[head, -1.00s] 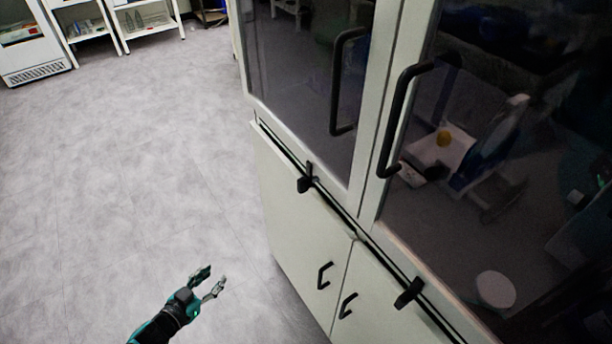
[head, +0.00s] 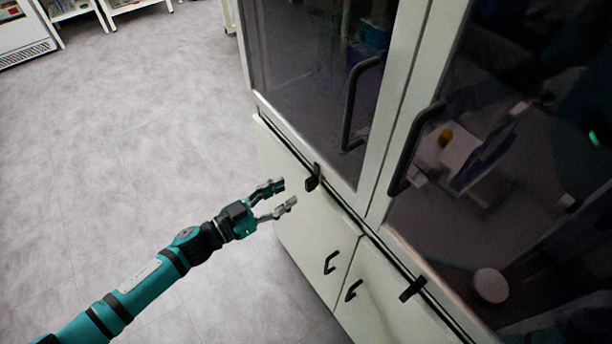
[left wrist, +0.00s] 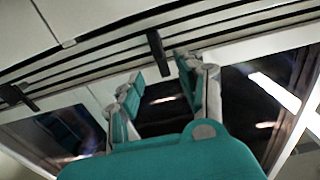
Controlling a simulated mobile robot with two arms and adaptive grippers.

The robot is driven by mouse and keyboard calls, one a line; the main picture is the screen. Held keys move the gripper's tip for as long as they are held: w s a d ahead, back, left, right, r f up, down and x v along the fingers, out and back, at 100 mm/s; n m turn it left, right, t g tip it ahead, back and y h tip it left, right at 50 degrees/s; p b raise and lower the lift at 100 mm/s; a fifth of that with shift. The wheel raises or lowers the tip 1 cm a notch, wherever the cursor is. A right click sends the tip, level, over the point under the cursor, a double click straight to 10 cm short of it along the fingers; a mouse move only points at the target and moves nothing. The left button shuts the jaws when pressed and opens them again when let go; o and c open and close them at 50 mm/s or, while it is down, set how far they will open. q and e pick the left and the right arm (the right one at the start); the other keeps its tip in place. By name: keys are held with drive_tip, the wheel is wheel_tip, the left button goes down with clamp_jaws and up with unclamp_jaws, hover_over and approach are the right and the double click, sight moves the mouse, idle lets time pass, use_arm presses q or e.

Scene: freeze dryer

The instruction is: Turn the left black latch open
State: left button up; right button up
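The left black latch (head: 313,178) sits on the seam between the upper glass door and the lower panel of the white cabinet (head: 300,215). It also shows in the left wrist view (left wrist: 158,52), just beyond the fingers. My left gripper (head: 288,193) is open and empty, a short way left of the latch and apart from it. Its fingers also show in the left wrist view (left wrist: 160,92). A second black latch (head: 413,288) sits further right on the same seam. My right gripper is not in view.
Two long black handles, the left (head: 350,105) and the right (head: 408,150), stick out from the glass doors above. Two small handles (head: 330,263) are on the lower doors. The grey floor (head: 130,150) left of the cabinet is clear.

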sight(306, 182)
use_arm(q)
drive_tip(key=p+x, duration=0.1)
drive_tip(key=x, duration=0.6)
clamp_jaws()
